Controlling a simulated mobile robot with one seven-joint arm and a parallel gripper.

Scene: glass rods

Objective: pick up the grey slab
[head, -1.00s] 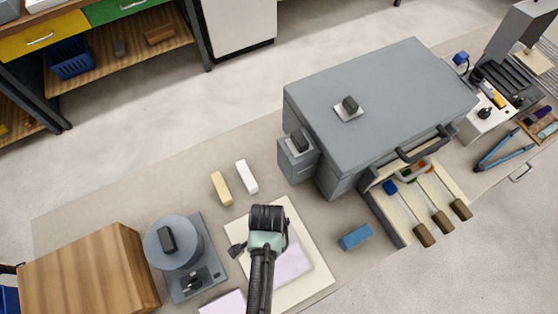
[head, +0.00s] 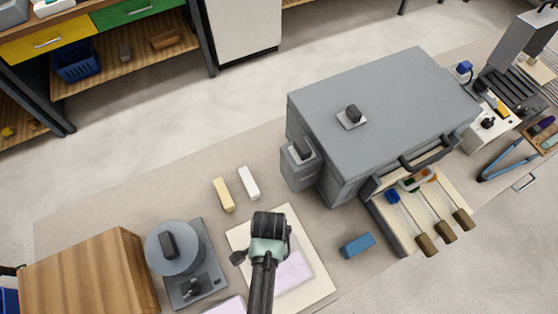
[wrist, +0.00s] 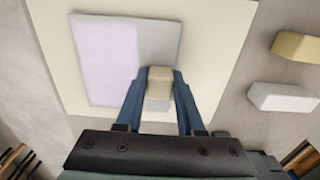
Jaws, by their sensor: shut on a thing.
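My gripper (wrist: 158,92) is shut on a small block, which I take to be the grey slab (wrist: 159,100). It looks pale grey with a beige upper end, and sits between the two blue fingers in the wrist view. It is over a cream board (wrist: 220,35) bearing a flat lilac sheet (wrist: 105,60) with a grey strip along one side. I cannot tell whether the block touches the board. In the head view my gripper (head: 269,228) is above the board, and my arm hides the slab.
A yellow block (head: 223,195) and a white block (head: 249,183) lie beyond the board. A blue block (head: 357,245) lies to its right. A large grey cabinet (head: 385,110) stands behind, its tray of rods open. A round grey device (head: 172,248) and wooden box (head: 85,275) stand left.

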